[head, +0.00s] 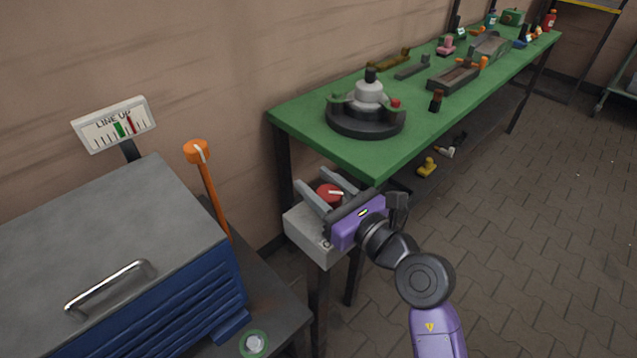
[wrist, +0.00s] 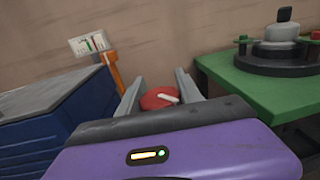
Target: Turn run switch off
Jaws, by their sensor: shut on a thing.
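The run switch (head: 327,191) is a red round knob with a pale pointer bar, on top of a grey box on a stand (head: 302,232). In the head view its pointer lies toward the right. In the wrist view the red knob (wrist: 158,98) sits between my fingers, its pale bar slanting down to the right. My purple gripper (head: 328,188) is at the box, with one grey finger on each side of the knob, shut on it. In the wrist view my gripper (wrist: 160,88) hides the lower part of the box.
A blue cabinet (head: 150,300) with a grey top stands at the left, with an orange lever (head: 208,185) and a "LINE UP" gauge (head: 114,124) behind it. A green workbench (head: 300,108) with several parts runs behind and right. The paved floor at right is clear.

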